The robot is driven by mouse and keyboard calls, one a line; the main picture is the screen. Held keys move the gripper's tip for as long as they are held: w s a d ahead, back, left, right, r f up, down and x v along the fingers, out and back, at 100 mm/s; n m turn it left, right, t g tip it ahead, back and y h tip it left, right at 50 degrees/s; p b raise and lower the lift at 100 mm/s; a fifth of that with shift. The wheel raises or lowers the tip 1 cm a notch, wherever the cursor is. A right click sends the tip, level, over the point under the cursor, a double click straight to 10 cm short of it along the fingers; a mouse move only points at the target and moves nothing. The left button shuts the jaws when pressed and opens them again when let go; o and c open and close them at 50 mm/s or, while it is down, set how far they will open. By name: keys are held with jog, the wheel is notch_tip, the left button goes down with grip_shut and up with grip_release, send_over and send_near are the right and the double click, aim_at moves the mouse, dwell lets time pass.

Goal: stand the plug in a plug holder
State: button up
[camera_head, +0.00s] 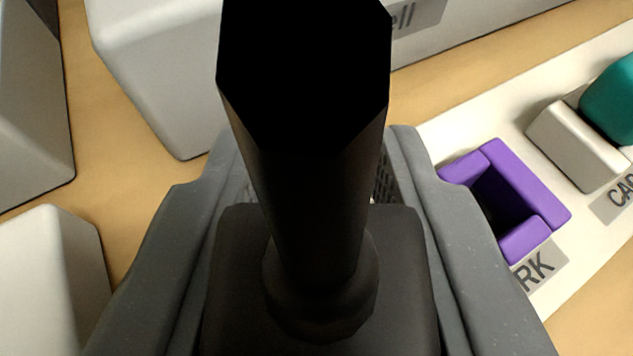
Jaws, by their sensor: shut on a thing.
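My gripper (308,170) fills the middle of the view, with a grey finger on each side. It is shut on a black plug (318,225). The plug has a dark block between the fingers and a thick faceted stem rising toward the camera. A purple holder (538,195) with an open dark hollow stands on a white strip to the right of my right finger. The plug is apart from this holder. The label beside it is partly cut off and reads "RK". The plug's far end is hidden behind its own body.
A white block holder (572,150) with a teal piece (612,100) stands further right, beside a partly seen label "CAP" (618,197). Large pale boxes stand at the top (160,70) and at the left (50,280). Bare tan surface (105,150) lies between them.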

jog(key=shift+f, duration=0.55)
dwell(0.7)
jog(key=o, duration=0.7)
jog(key=shift+p+v, duration=0.3)
jog(key=shift+v, duration=5.25)
jog(key=shift+r, duration=0.1)
